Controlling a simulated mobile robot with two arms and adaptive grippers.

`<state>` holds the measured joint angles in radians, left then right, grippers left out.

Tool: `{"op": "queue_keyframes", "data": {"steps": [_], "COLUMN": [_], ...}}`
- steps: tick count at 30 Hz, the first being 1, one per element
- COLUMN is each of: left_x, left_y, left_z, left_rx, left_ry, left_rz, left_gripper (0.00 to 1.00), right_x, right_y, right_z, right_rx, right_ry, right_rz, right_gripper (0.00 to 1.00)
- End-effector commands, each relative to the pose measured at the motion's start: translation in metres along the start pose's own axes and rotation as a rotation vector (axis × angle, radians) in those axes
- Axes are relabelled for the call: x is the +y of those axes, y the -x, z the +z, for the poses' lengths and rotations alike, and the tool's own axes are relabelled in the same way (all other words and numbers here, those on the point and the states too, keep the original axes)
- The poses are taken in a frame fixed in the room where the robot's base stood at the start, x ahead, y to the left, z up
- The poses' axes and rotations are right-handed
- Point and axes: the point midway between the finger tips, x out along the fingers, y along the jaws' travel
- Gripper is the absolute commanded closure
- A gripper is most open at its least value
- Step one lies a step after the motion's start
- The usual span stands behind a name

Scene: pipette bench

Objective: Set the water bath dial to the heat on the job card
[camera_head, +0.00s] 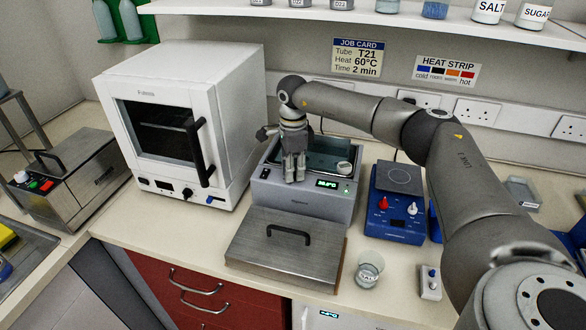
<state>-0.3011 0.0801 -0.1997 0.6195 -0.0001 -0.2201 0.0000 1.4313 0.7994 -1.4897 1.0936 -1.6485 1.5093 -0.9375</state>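The job card (357,57) on the back wall reads Tube T21, Heat 60°C, Time 2 min. The grey water bath (309,201) stands on the bench with its top uncovered. Its round pale dial (343,168) is on the top right of the housing, and a small green display (327,184) is below it, too small to read. My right gripper (294,178) points down over the left part of the bath, left of the dial and apart from it. Its fingers look close together, but the gap is unclear. My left gripper is out of view.
A steel lid with a black handle (285,250) lies in front of the bath. A white oven (181,125) stands left of it, a blue hotplate (396,203) right of it.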

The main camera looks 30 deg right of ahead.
Motion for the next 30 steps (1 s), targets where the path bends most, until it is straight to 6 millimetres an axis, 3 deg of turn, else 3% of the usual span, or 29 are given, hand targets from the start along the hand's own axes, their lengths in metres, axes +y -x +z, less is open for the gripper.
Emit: {"op": "queue_keyframes", "data": {"steps": [4, 14, 30], "left_x": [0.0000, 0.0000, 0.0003], "left_y": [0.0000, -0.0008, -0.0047], "left_z": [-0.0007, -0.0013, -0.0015], "left_rx": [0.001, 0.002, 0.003], "left_ry": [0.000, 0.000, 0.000], "left_rz": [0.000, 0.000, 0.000], "left_gripper": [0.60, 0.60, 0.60], "right_x": [0.0000, -0.0001, -0.0005], "right_y": [0.0004, 0.0004, 0.0006], "right_z": [0.0002, 0.0003, 0.0002], "right_rx": [0.000, -0.001, -0.001], "right_ry": [0.000, -0.053, -0.489], "right_rz": [0.000, 0.000, -0.001], "right_gripper": [1.00, 1.00, 1.00]}}
